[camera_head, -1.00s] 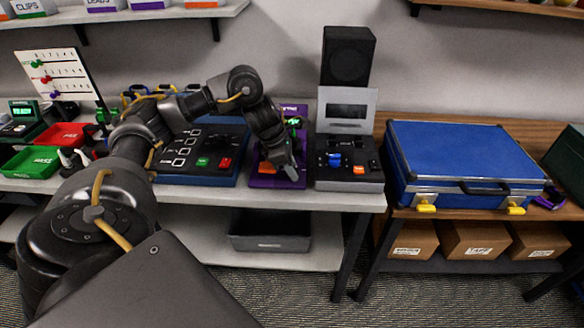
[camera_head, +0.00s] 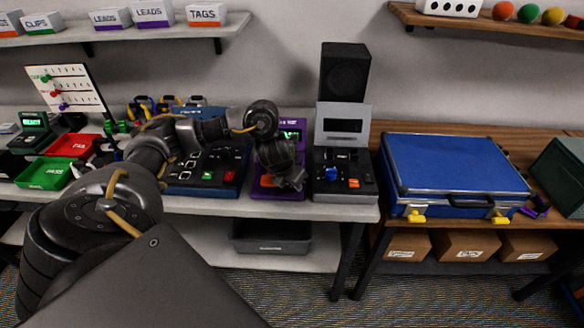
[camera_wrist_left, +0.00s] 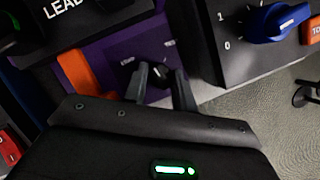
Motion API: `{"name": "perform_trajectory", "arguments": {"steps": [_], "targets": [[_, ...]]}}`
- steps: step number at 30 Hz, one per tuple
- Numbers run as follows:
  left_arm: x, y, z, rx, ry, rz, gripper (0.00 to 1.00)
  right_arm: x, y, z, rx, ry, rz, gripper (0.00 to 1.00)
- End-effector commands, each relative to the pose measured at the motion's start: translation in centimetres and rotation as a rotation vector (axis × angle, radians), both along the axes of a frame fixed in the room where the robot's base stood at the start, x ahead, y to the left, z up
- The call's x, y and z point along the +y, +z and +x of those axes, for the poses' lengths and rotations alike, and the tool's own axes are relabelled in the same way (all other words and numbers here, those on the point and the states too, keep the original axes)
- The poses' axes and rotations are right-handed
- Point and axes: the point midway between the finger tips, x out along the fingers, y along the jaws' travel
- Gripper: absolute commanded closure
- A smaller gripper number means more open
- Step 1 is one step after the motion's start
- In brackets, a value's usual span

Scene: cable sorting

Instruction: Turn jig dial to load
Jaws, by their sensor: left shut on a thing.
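The purple jig (camera_head: 278,194) stands on the bench between the blue-edged panel and the black box with a blue knob. It has a lit green screen (camera_head: 291,134) and an orange block (camera_head: 267,181). In the left wrist view the purple jig face (camera_wrist_left: 108,48) carries small white markings, too small to read surely. My left gripper (camera_wrist_left: 160,88) is shut on the dark dial (camera_wrist_left: 157,72), which is mostly hidden between the fingers. In the head view my left gripper (camera_head: 293,183) is at the jig's front right and covers the dial. My right gripper is not in view.
Just right of the jig stands the black box with a blue knob (camera_head: 331,173) and an orange button (camera_head: 353,183). The blue-edged panel (camera_head: 205,184) is close on its left. A blue case (camera_head: 455,165) lies on the right table. A grey bin (camera_head: 272,240) sits below.

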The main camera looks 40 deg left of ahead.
Motion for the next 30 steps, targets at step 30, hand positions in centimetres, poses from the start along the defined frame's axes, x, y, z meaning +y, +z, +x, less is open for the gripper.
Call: {"name": "perform_trajectory", "arguments": {"steps": [30], "targets": [[-0.4, 0.1, 0.1, 0.001, 0.599, -0.002, 0.96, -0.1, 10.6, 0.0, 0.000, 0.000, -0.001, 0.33]]}}
